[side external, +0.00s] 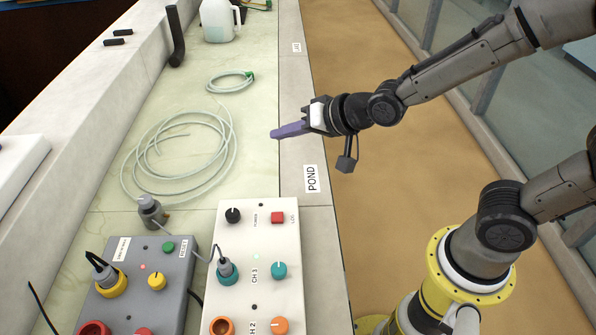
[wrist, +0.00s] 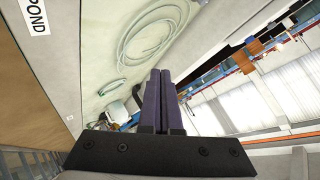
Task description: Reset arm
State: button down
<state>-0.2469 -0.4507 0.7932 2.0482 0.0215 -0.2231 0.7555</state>
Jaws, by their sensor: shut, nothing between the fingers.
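My gripper (side external: 276,133) is shut and empty, its purple fingers pressed together. In the side external view it hangs in the air over the inner edge of the bench, near the POND label (side external: 311,179) and to the right of the coiled hose. In the wrist view the closed fingers (wrist: 161,74) point away over the bench, with nothing between them. My arm reaches in from the right.
A grey control box (side external: 146,290) and a white control box (side external: 258,215) with plugged cables stand at the front. A coiled hose (side external: 222,127), a smaller coil (side external: 228,90) and a jug (side external: 219,22) lie beyond. A sandy channel (side external: 400,230) runs right of the bench.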

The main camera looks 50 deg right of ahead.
jog(key=s+d+r+n+h, duration=0.1)
jog(key=s+d+r+h, duration=0.1)
jog(key=s+d+r, duration=0.7)
jog(key=s+f+n+g, duration=0.3)
jog(key=s+n+g, duration=0.2)
jog(key=s, duration=0.9)
jog(key=shift+s+d+f+h, duration=0.15)
jog(key=shift+s+d+h, duration=0.1)
jog(key=shift+d+h, duration=0.2)
dwell(0.8)
